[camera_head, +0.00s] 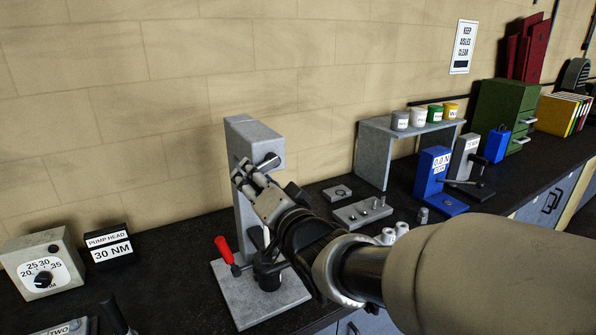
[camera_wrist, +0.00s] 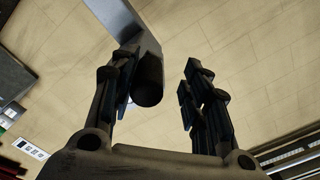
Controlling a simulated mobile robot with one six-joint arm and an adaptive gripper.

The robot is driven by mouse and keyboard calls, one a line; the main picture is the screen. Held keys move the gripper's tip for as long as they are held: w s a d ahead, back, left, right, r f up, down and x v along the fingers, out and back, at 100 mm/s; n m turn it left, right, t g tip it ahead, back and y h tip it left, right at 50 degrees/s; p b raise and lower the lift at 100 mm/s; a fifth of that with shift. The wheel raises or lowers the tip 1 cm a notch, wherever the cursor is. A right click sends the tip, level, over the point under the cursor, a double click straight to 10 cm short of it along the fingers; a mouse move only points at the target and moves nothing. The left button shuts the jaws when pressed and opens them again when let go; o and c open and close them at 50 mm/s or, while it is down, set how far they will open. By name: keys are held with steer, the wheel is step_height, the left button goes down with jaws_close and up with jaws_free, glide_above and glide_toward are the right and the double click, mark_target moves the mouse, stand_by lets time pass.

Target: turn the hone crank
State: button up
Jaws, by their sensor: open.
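A grey stand (camera_head: 239,135) with a tall column stands on a grey base plate (camera_head: 240,307). A short dark cylinder (camera_head: 267,161) sticks out near the column's top and looks like the hone crank's grip; I cannot be sure. My gripper (camera_head: 248,172) is open beside the column, just below and left of this cylinder in the head view. In the wrist view, the cylinder (camera_wrist: 148,82) shows end-on between the open fingers of my gripper (camera_wrist: 161,66), much closer to the left finger. Whether it touches that finger is unclear. My arm hides part of the stand's lower front.
A red-handled lever (camera_head: 224,250) is low on the stand. A dial box (camera_head: 42,270) and a "30 NM" block (camera_head: 109,247) stand left. Right are a part tray (camera_head: 362,213), a grey shelf (camera_head: 374,150) and a blue fixture (camera_head: 432,178). The wall is behind.

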steer(key=shift+s+d, duration=0.1)
steer(key=v, duration=1.1)
steer(key=shift+s+d, duration=0.25)
steer(key=shift+s, duration=0.05)
